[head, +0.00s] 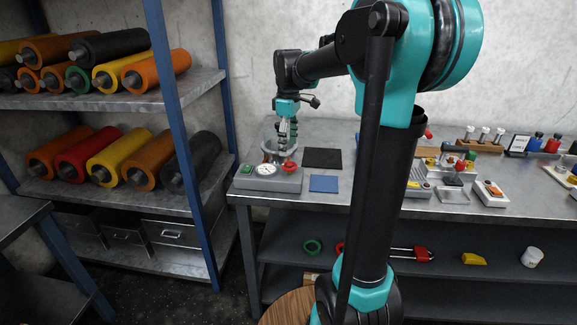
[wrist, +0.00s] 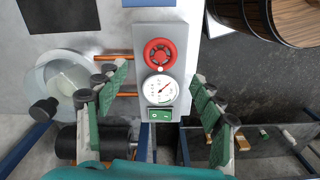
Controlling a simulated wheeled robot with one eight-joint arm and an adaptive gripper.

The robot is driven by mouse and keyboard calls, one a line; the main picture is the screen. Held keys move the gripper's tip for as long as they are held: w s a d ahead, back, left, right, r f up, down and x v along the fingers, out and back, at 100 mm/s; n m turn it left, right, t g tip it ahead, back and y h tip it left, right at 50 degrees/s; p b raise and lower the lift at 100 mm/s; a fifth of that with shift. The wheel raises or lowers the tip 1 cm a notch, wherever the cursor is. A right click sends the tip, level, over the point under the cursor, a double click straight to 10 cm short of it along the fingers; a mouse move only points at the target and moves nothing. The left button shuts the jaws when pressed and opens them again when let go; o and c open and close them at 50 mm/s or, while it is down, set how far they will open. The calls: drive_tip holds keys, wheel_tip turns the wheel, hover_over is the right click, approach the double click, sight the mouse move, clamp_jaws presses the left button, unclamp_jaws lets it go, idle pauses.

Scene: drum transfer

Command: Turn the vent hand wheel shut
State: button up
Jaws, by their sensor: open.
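The vent hand wheel (wrist: 160,55) is a small red spoked wheel on a grey control box (wrist: 183,35). In the head view the red wheel (head: 290,168) sits at the right end of the box (head: 285,184), at the bench's left front corner. A white dial gauge (wrist: 160,89) and a green switch (wrist: 159,115) sit beside it in a row. My gripper (wrist: 159,82) is open and empty, its green-padded fingers spread on either side of the box. In the head view my gripper (head: 286,147) hangs pointing down just above and behind the box. Its fingers appear apart from the wheel.
A clear round vessel (wrist: 50,72) stands behind the box, joined by copper pipes (wrist: 115,56). A black mat (head: 322,158) and blue mat (head: 324,183) lie to the right. A rack of coloured rollers (head: 118,156) stands left; a wooden barrel (wrist: 302,18) is on the floor.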

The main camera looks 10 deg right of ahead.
sight(288, 164)
wheel_tip(288, 164, down, 8)
drive_tip(key=shift+f, duration=0.25)
drive_tip(key=shift+c, duration=0.5)
drive_tip(key=c, duration=1.1)
